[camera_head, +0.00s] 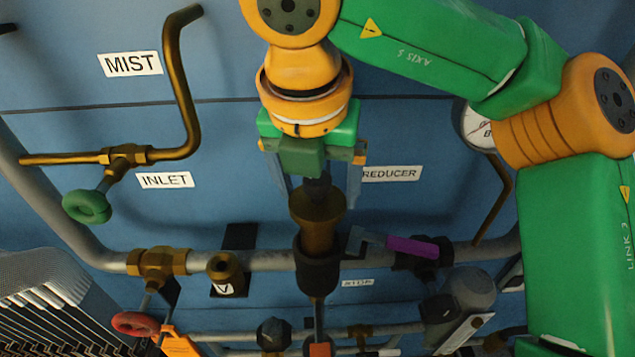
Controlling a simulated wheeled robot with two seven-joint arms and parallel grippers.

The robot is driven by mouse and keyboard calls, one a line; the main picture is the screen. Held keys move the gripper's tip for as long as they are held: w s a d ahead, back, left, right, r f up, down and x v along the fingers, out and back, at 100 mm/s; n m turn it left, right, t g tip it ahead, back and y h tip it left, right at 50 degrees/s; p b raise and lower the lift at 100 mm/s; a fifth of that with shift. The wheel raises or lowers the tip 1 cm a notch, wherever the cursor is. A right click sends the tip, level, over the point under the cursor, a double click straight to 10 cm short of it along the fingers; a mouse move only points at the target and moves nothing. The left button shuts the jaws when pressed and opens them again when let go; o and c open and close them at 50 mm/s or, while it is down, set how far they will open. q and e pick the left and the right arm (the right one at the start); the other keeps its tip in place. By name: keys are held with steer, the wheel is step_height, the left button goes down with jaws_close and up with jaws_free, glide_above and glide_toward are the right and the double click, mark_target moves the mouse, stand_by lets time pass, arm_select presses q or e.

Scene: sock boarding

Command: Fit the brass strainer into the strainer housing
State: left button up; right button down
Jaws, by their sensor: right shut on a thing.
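My right gripper (316,186) points down in the middle of the camera_head view. It is shut on the dark top of the brass strainer (318,222), a brown-gold tapered piece. The strainer hangs upright below the fingers. Directly below it is the dark strainer housing (317,275) on the grey horizontal pipe. The strainer's lower end meets or overlaps the housing's mouth in this view; I cannot tell how far it is inside. My left gripper is not in view.
A valve with a purple handle (412,246) sits close right of the housing. A brass fitting (223,268) is to its left. A red handwheel (135,323) and a green handwheel (87,206) are further left. A gauge (478,127) is partly behind my right arm.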

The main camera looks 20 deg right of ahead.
steer(key=shift+f+b, duration=2.7)
steer(key=shift+f, duration=0.1)
steer(key=shift+r, duration=0.1)
steer(key=shift+r+p, duration=3.2)
steer(key=shift+r, duration=0.45)
steer(key=shift+f+b, duration=3.5)
steer(key=shift+f, duration=0.05)
